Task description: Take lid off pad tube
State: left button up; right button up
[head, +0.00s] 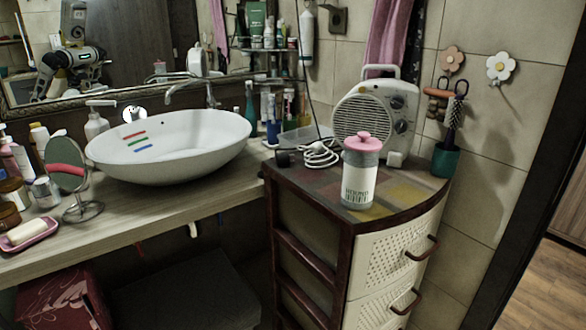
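The pad tube (359,184) stands upright on top of the corner cabinet, near its front left edge. It is a pale cylinder with a grey upper band and printed text on the lower part. A pink lid (362,142) with a knob sits on top of the tube. Neither of my grippers is directly in view. A robot arm shows only as a reflection in the mirror (140,50) at upper left, and its gripper state cannot be made out.
A white fan heater (375,108) stands close behind the tube, with a coiled white cable (321,153) to the left. A teal cup with a brush (445,160) is at the right.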

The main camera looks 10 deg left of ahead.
aim_at(363, 142)
jog(key=z, duration=0.5)
jog(key=k, duration=1.05)
jog(key=u, duration=0.5)
jog(key=i, duration=1.5)
jog(key=z, duration=0.75)
